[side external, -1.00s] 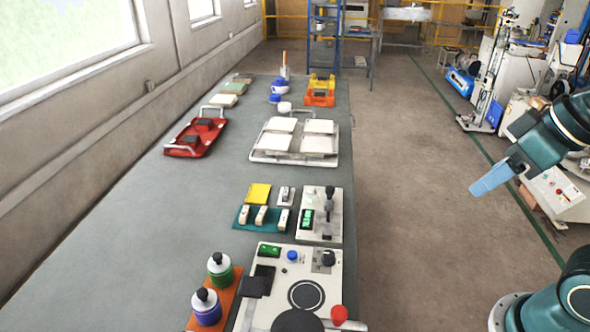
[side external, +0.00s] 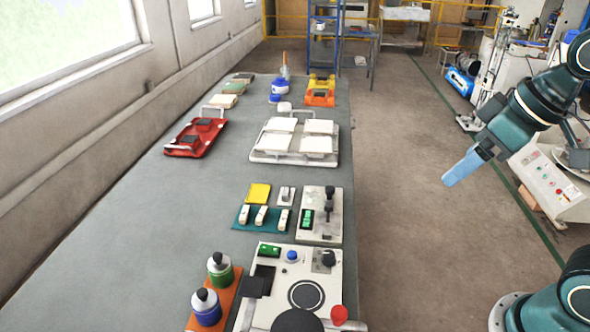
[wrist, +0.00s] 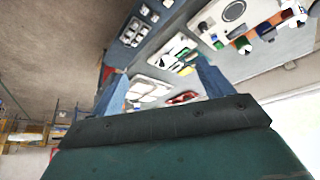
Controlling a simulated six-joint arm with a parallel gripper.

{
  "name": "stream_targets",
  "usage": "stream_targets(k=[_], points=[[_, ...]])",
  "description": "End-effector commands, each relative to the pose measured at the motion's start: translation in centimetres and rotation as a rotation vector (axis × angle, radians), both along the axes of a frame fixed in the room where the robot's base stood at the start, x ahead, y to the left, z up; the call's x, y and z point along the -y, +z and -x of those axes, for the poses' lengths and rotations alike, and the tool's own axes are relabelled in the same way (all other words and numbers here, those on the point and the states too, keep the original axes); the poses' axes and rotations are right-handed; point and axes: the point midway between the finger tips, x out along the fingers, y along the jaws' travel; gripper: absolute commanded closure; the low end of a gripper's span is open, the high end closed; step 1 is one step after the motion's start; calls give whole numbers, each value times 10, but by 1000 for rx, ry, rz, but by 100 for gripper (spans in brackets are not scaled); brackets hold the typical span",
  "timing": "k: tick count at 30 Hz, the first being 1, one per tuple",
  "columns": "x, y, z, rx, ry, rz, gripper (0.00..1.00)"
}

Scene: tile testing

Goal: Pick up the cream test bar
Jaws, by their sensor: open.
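Several cream test bars are in the side external view. Three of them (side external: 261,215) lie side by side on a teal mat (side external: 272,226), and another cream piece (side external: 286,194) sits on a small pale plate just behind them. My gripper (side external: 452,179) is in the air to the right of the table, well apart from the bars, with pale blue fingers. In the wrist view, my gripper (wrist: 161,64) has its two fingers wide apart with nothing between them. The bars are too small to tell apart in the wrist view.
A control panel (side external: 270,315) and a lever box (side external: 320,225) stand near the mat. A yellow block (side external: 258,193) lies behind it. Two bottles (side external: 207,306) stand at the front. A white tray (side external: 257,157) and a red tray (side external: 187,153) are farther back. The table's left side is clear.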

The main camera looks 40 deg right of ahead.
Motion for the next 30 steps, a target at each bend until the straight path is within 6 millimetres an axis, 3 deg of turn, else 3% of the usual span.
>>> stream_targets(k=[14,23,30], points=[[-27,-11,-101,-45,236,28,21],[-47,-38,-163,-65,380,31,21],[-64,-71,-209,-75,492,27,21]])
